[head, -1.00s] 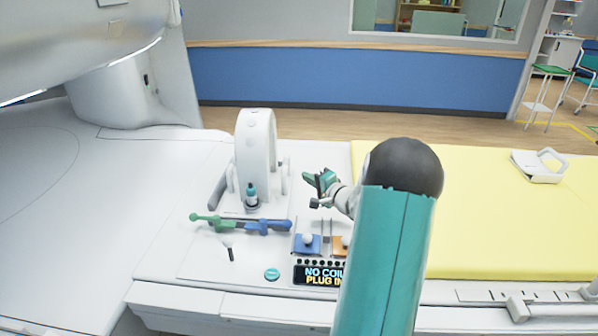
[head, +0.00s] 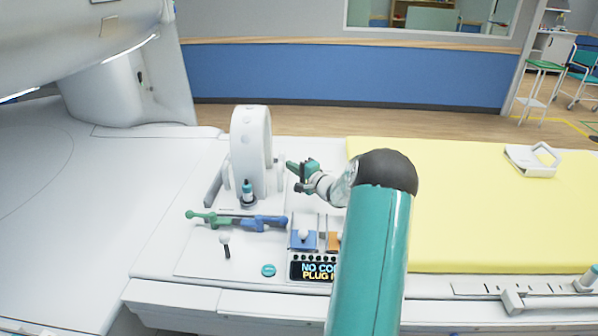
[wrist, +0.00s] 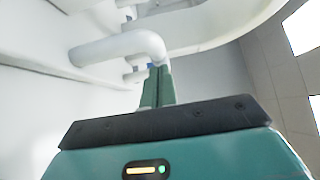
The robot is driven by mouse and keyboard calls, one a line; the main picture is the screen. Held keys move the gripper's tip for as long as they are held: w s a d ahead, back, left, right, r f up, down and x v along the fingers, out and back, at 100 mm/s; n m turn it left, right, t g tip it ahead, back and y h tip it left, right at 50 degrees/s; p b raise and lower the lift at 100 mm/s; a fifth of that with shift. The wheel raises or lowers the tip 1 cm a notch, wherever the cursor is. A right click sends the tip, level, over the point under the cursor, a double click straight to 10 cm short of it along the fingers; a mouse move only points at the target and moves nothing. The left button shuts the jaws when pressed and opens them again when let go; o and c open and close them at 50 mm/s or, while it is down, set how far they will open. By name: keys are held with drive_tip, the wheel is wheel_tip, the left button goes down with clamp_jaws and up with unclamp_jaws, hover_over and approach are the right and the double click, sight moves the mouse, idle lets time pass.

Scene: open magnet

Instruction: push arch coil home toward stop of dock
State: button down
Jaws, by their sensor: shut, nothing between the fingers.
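The arch coil (head: 239,150) is a white upright arch on the white dock plate (head: 195,262), left of my gripper. My gripper (head: 290,164) is shut and empty, with its green fingertips just right of the arch coil near a small white post. In the wrist view the shut fingers (wrist: 159,72) point at a bent white bar (wrist: 120,45). The tips look very near this bar; I cannot tell if they touch. A grey rail (head: 212,188) lies at the arch's left foot. I cannot make out the stop clearly.
A green and blue lever piece (head: 238,220) and a teal-topped peg (head: 247,190) stand in front of the arch. A display (head: 314,269) reads partly "NO CO… PLUG I…". The yellow pad (head: 460,200) lies right, with a white frame (head: 533,160) on it. The scanner housing (head: 70,40) overhangs left.

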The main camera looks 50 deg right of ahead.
drive_tip(key=shift+w+a, duration=0.85)
drive_tip(key=shift+w, duration=0.15)
drive_tip(key=shift+s, duration=0.15)
